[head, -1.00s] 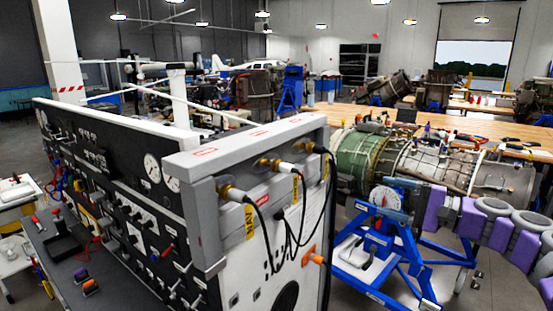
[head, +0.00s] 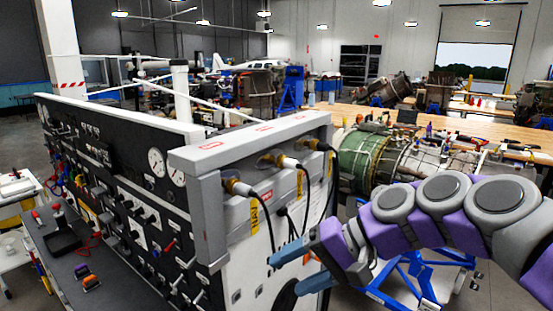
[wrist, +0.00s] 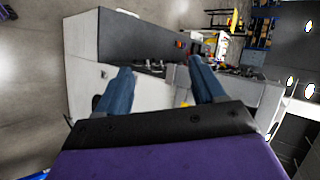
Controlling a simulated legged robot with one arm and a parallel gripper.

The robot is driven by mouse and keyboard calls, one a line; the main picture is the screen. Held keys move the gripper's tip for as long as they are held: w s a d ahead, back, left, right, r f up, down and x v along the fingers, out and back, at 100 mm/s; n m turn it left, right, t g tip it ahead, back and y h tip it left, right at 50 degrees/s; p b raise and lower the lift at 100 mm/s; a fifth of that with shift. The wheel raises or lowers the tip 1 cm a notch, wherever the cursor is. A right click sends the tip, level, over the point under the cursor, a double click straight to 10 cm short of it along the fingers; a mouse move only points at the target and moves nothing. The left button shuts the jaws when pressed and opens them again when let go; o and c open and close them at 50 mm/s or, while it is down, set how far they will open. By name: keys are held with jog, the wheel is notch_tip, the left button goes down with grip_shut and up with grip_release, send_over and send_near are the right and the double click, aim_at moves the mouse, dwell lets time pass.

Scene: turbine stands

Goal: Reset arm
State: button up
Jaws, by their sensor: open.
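My gripper (head: 300,267) is at the end of my purple and grey arm, which reaches in from the right in the head view. Its blue fingers point left, in front of the white end face of the test console (head: 245,135). In the wrist view my gripper (wrist: 160,85) has its two blue fingers wide apart with nothing between them. The console (wrist: 150,40) lies beyond the fingers there, turned sideways. I cannot tell how far the fingertips are from the console's face.
Black cables (head: 299,190) hang from plugs on the console's end. A turbine engine (head: 365,160) sits on a blue stand (head: 400,283) behind my arm, partly hidden. A wooden workbench (head: 440,125) runs behind it. A white table (head: 15,187) stands at far left.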

jog(key=s+d+f+n+g+h, duration=0.15)
jog(key=s+f+h, duration=0.35)
jog(key=s+f, duration=0.65)
jog(key=s+d+f+g+h+b, duration=0.1)
jog(key=s+d+f+h, duration=0.4)
jog(key=s+d+f, duration=0.3)
jog(key=s+d, duration=0.1)
jog(key=s, duration=0.3)
jog(key=shift+s+d+f+h, duration=0.2)
jog(key=shift+s+f+h, duration=0.05)
jog(key=shift+h, duration=0.05)
jog(key=shift+d+g, duration=0.15)
jog(key=shift+g, duration=0.1)
